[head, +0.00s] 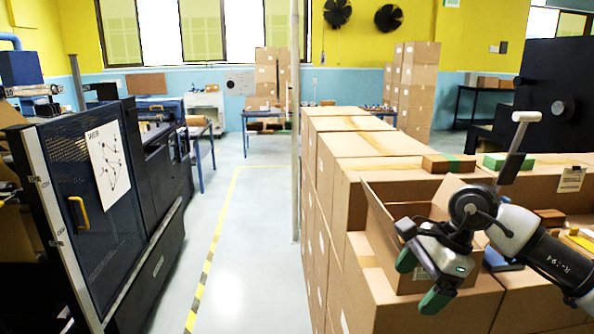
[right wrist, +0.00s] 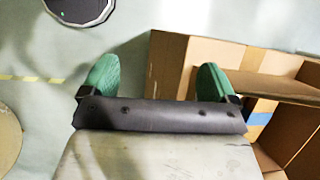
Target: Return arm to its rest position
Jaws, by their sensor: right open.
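My right gripper (head: 422,281) is at the lower right of the head view, with its arm coming in from the right edge. Its two green fingertips are spread apart with nothing between them. My left gripper is not in view.
Stacked cartons (head: 345,143) fill the middle right. Small boxes (head: 448,163) lie on top of them. A thin pole (head: 296,120) stands left of the stack. A dark machine (head: 90,190) stands at left. The floor aisle (head: 262,235) with a yellow line is clear.

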